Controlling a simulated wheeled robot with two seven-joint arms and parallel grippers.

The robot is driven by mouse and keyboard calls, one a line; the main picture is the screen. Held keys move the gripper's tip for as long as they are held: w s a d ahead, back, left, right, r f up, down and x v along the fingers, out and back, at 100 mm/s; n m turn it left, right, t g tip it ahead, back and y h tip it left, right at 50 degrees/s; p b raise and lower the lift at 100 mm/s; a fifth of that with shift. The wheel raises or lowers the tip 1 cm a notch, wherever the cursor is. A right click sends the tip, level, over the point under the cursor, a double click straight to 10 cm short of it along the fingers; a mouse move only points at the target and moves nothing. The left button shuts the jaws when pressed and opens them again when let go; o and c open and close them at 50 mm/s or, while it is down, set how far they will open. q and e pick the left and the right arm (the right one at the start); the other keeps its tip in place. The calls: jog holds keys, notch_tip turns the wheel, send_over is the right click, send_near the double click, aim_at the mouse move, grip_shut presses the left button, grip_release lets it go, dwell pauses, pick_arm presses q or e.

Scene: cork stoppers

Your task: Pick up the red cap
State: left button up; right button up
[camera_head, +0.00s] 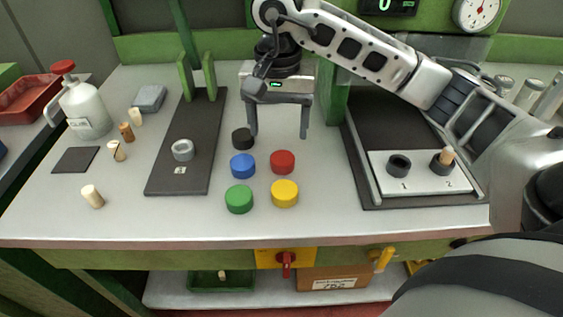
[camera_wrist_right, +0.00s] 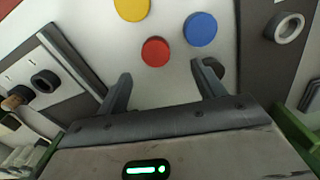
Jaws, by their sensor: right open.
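The red cap (camera_head: 282,161) lies on the light worktop, right of the blue cap (camera_head: 243,165) and behind the yellow cap (camera_head: 285,193). A green cap (camera_head: 239,198) and a black cap (camera_head: 242,138) are close by. My right gripper (camera_head: 279,136) is open and empty above the worktop, just behind the red cap. In the right wrist view the red cap (camera_wrist_right: 156,52) lies beyond the space between the open fingers (camera_wrist_right: 160,85); the black cap is partly hidden by one finger. My left gripper is not in view.
A dark board with a grey ring (camera_head: 183,150) lies to the left. A white plate (camera_head: 422,185) with two numbered holders is at the right. Several corks, a white bottle (camera_head: 84,108) and a red tray (camera_head: 27,98) stand at the left.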

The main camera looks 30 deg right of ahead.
aim_at(282, 157)
jog(key=f, duration=0.7)
jog(key=shift+s+d+f+p, duration=0.1)
jog(key=shift+s+d+p, duration=0.1)
jog(key=shift+d+p, duration=0.15)
jog(key=shift+a, duration=0.1)
jog(key=c, duration=1.1)
